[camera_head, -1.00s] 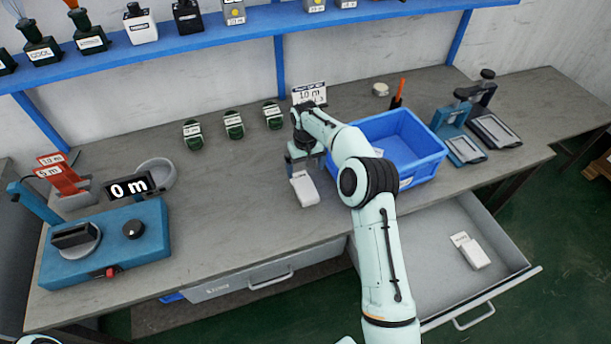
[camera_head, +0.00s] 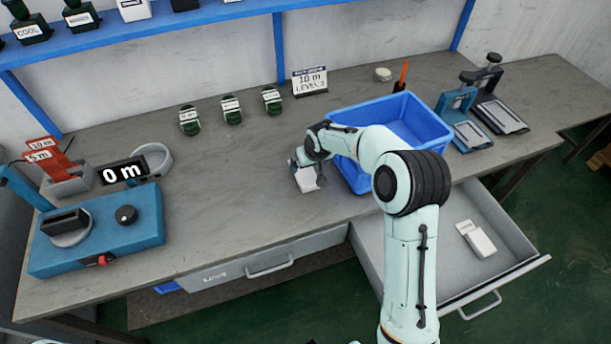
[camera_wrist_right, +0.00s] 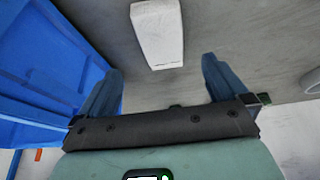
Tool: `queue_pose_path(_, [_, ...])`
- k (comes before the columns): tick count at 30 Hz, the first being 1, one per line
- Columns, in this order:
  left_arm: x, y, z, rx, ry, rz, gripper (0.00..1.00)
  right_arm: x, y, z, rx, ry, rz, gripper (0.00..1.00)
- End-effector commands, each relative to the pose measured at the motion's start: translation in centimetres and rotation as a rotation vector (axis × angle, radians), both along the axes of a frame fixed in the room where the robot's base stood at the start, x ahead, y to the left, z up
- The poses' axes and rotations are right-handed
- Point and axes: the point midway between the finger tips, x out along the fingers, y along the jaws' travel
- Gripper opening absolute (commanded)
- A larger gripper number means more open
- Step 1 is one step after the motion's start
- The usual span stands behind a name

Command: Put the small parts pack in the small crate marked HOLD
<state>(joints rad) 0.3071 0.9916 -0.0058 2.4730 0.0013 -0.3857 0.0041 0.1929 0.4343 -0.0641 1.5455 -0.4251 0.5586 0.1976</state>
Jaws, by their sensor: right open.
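A white pack (camera_head: 306,181) lies on the bench just left of the blue crate (camera_head: 350,172), and it also shows in the right wrist view (camera_wrist_right: 157,32). My right gripper (camera_wrist_right: 161,70) is open with nothing between its fingers. The pack lies ahead of its fingertips, apart from them. In the head view the right gripper is close to the pack and partly hidden by my arm. Another white pack (camera_head: 477,240) lies in the open drawer (camera_head: 410,262). I cannot read a label on either pack or a HOLD mark on the crate. My left gripper is not in view.
A blue machine (camera_head: 100,228) stands at left. The bench's middle is clear.

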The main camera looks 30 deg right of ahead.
Motion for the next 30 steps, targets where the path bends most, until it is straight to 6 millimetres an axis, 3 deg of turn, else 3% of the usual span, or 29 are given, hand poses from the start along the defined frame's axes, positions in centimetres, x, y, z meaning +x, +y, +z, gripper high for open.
queue_pose_path(3, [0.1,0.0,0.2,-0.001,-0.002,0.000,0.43,0.8,-0.2,-1.9,0.000,0.002,0.001,1.00])
queue_pose_path(11, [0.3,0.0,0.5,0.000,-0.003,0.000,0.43,1.6,-0.3,-3.8,-0.001,0.002,0.001,1.00])
queue_pose_path(19, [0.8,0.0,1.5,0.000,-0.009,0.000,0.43,3.2,-0.4,-7.3,-0.001,0.003,0.001,1.00])
queue_pose_path(30, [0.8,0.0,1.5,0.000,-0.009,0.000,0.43,3.4,-0.5,-8.1,0.000,0.000,0.001,1.00])
